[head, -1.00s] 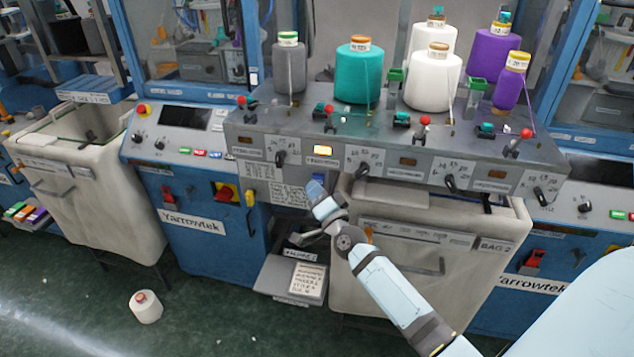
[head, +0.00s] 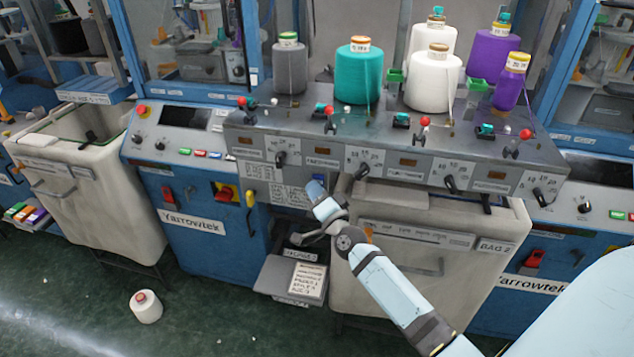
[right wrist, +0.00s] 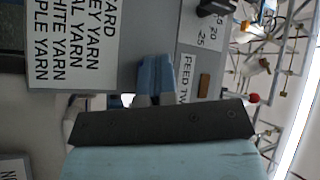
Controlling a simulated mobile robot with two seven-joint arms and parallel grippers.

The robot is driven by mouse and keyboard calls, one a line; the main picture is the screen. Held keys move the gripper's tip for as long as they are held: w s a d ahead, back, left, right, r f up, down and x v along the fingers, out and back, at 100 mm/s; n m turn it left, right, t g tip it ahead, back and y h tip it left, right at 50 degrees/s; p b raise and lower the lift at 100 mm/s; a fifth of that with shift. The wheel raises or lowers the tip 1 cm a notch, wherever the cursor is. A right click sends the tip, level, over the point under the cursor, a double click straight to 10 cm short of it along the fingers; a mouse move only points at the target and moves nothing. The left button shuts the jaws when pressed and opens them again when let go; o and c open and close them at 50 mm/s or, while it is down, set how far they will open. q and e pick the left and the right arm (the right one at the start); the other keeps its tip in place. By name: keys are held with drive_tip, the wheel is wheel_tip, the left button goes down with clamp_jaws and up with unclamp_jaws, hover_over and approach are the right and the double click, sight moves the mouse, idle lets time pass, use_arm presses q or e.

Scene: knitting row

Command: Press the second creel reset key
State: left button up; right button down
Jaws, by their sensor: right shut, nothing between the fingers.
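The grey creel panel (head: 385,160) carries a row of small rectangular keys or lamps, each near a label and a black knob. The second one (head: 322,150) from the left is dull brown and unlit. In the right wrist view a brown rectangle (right wrist: 204,85) sits beside a label reading "FEED TW", cut off. My right gripper (head: 316,188) is shut and empty, just below the second key in the head view. Its blue fingers (right wrist: 155,78) are together in front of the panel; I cannot tell whether they touch it. My left gripper is out of view.
Yarn cones, including a teal one (head: 359,75), stand on the creel top among red-balled levers. A pale bin (head: 420,262) stands below the panel, another (head: 85,205) at the left. A white cone (head: 146,307) lies on the green floor.

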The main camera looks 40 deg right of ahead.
drive_tip(key=s+a+p, duration=0.2)
drive_tip(key=s+a, duration=0.2)
drive_tip(key=shift+a, duration=0.3)
idle(0.9)
drive_tip(key=s+a+f+n+g+y+p, duration=0.1)
drive_tip(key=s+a+f+n+g+y, duration=0.1)
drive_tip(key=s+a+f+n+g, duration=0.2)
drive_tip(key=s+a+f+n+g+y+p, duration=0.1)
drive_tip(key=s+a+f+n+g+y, duration=0.2)
drive_tip(key=s+a+f+n, duration=0.7)
drive_tip(key=s+f+n+g, duration=0.1)
drive_tip(key=s+f+g, duration=0.1)
drive_tip(key=s, duration=0.9)
drive_tip(key=shift+a+n+g, duration=0.3)
drive_tip(key=shift+a, duration=0.05)
drive_tip(key=shift+f, duration=0.1)
